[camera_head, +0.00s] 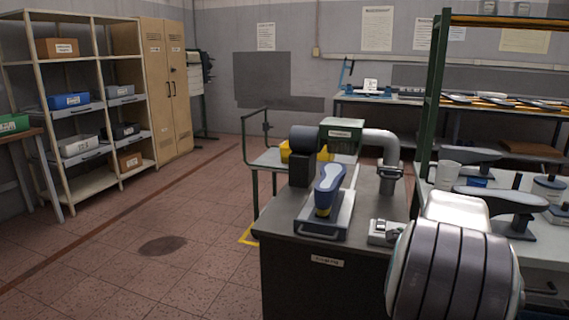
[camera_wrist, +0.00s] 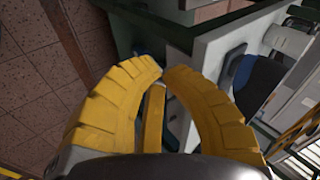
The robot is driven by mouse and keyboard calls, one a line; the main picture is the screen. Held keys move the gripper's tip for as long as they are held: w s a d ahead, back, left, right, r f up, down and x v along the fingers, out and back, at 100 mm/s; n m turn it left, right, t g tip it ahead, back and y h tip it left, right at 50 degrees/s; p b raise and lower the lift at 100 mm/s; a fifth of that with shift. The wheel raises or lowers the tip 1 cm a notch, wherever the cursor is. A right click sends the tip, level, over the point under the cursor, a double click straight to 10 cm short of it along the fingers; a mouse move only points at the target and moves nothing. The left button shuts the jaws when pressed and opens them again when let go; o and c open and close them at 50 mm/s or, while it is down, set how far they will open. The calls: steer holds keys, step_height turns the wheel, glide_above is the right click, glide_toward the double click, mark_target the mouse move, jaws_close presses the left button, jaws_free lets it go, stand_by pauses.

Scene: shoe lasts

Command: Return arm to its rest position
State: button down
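My gripper (camera_wrist: 163,68) shows in the wrist view, with two curved, ribbed yellow fingers. Their tips nearly meet, with a narrow gap between them. A yellow bar shows between the fingers lower down; I cannot tell whether it is a third finger or something behind. I see no object held between the tips. In the head view my arm (camera_head: 455,265) shows as a thick, banded rounded link at the lower right. It covers part of the benches there. The gripper itself is not visible in the head view.
A dark cabinet (camera_head: 305,258) bears a machine with a blue shoe last (camera_head: 330,185). The right bench holds dark lasts (camera_head: 500,200) and a white cup (camera_head: 447,176). A green-posted rack (camera_head: 435,90) rises behind it. Shelves (camera_head: 90,180) stand left; the tiled floor between is clear.

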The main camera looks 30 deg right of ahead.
steer(key=w+a+r+n+y+p, duration=0.1)
steer(key=w+a+r+n+p, duration=0.2)
steer(key=a, duration=0.6)
steer(key=a+r+n+t+y+p, duration=0.1)
steer(key=a+r+n+y+p, duration=0.2)
steer(key=a+n, duration=0.45)
steer(key=w+a+r+n+p, duration=0.2)
steer(key=a+r+n+p, duration=0.15)
steer(key=a, duration=0.65)
steer(key=s+a+r+n+y+p, duration=0.1)
steer(key=s+a+n+p, duration=0.2)
steer(key=s+a+n, duration=0.2)
steer(key=s+a+r+n+g+y+p, duration=0.1)
steer(key=s+a+n, duration=0.4)
steer(key=a, duration=0.5)
steer(key=shift+s+a+r+n+y+p, duration=0.35)
steer(key=shift+r+n+p, duration=0.4)
steer(key=shift+p, duration=0.45)
steer(key=shift+w, duration=0.1)
